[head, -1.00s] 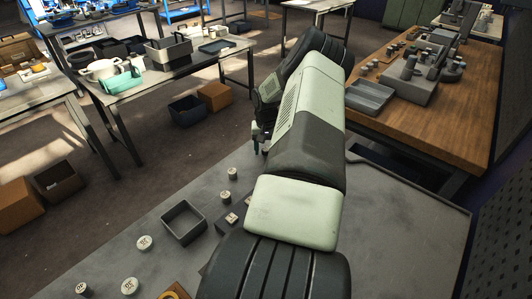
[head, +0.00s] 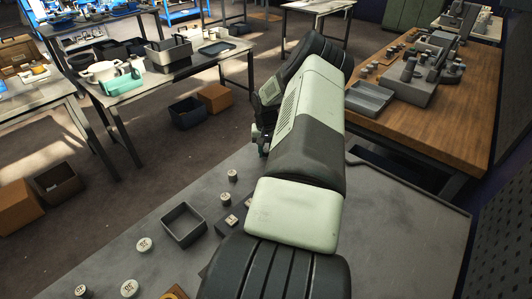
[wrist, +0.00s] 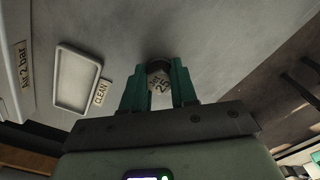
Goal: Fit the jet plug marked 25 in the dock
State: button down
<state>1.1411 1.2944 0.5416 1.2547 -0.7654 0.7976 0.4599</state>
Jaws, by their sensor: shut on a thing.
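The jet plug marked 25 (wrist: 160,84) is a small grey cylinder with a dark top, in the middle of the wrist view. My gripper (wrist: 160,75) is shut on it, with one green finger on each side. The marking "Jet 25" faces the wrist camera. In the head view my own arm covers much of the bench, and only a small part of my gripper (head: 263,145) shows beside it. The held plug cannot be made out there. I cannot make out the dock for certain in either view.
A grey open tray (head: 166,222) stands on the grey bench; a tray also shows in the wrist view (wrist: 58,80), beside a CLEAN label (wrist: 99,93). Several other round plugs (head: 143,245) stand on the bench. Small dark blocks (head: 231,221) sit right of the tray.

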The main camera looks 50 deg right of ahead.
aim_at(266, 150)
notch_tip(266, 150, up, 8)
jog(key=shift+f, duration=0.1)
jog(key=s+d+m, duration=0.2)
jog(key=s+d, duration=0.2)
jog(key=s, duration=0.2)
jog(key=s+d+r+m, duration=0.1)
jog(key=s+d+m, duration=0.1)
jog(key=s+d, duration=0.3)
jog(key=s+d+m, duration=0.2)
jog(key=s+d, duration=0.3)
jog(key=s, duration=0.2)
jog(key=shift+d+r, duration=0.25)
jog(key=shift+f, duration=2.3)
jog(key=shift+f, duration=0.4)
jog(key=shift+c, duration=2.4)
grip_release()
